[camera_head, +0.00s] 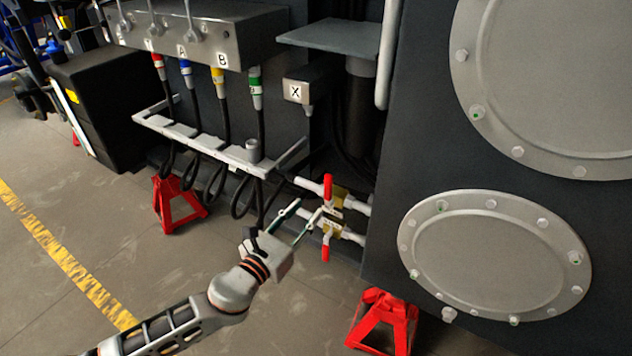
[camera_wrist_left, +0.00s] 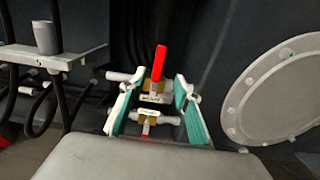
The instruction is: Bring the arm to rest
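My left arm (camera_head: 180,325) reaches in from the lower left in the head view. Its gripper (camera_head: 304,216) is open, with its two fingers apart just left of a pair of brass valves with red handles. The upper red handle (camera_head: 327,187) points up and the lower one (camera_head: 325,247) points down. In the left wrist view the open gripper (camera_wrist_left: 156,98) frames the valves, and the upper red handle (camera_wrist_left: 159,62) stands up between the fingertips. Nothing is visibly held. Whether a finger touches a valve, I cannot tell. My right gripper is not in view.
A grey bracket (camera_head: 205,147) with hanging black hoses is above and left of the gripper. Large round covers (camera_head: 495,258) sit on the dark chassis at right. Red jack stands (camera_head: 383,322) are on the floor. The floor at lower left, with a yellow line (camera_head: 60,258), is open.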

